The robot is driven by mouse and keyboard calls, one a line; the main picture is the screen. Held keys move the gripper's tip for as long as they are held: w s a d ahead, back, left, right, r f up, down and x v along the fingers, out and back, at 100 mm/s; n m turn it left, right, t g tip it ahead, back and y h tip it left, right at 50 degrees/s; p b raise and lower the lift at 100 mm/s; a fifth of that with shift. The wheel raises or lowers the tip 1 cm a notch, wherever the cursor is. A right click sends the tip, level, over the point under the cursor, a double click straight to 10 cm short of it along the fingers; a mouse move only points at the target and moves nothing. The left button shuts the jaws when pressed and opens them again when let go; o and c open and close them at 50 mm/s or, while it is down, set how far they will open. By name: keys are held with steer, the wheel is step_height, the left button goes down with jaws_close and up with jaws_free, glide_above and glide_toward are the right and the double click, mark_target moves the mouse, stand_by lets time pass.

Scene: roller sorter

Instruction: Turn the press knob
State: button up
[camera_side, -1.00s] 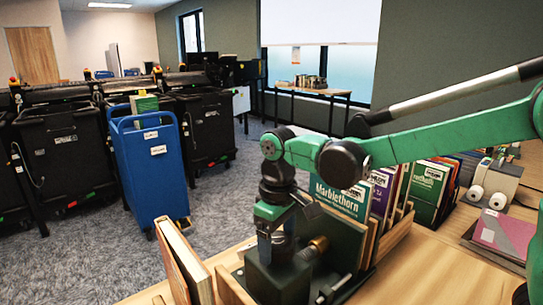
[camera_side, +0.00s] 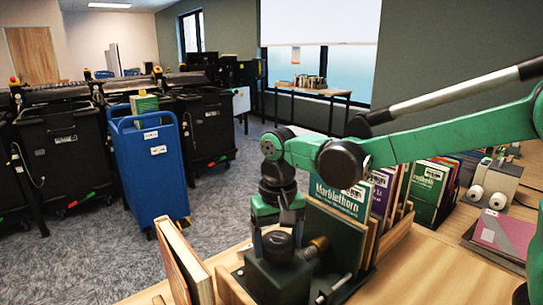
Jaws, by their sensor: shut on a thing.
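The press knob (camera_side: 278,246) is a dark round cap on top of the dark green press body (camera_side: 277,276), at the lower middle of the side view. My gripper (camera_side: 272,233) is at the knob and shut on it. One slim finger shows at the knob's left side and another part of the gripper shows behind it. The exact contact is partly hidden. A brass-coloured fitting (camera_side: 318,243) juts from the press on the right.
Upright books, one a green Marblethorn volume (camera_side: 340,203), stand close behind and right of the press. A light-edged book (camera_side: 184,262) stands to its left. A blue cart (camera_side: 152,170) is on the floor beyond. Bare table shows at right.

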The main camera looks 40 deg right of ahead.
mark_target(278, 239)
stand_by(0.4)
steer(key=o, duration=1.2)
steer(key=shift+r, duration=2.8)
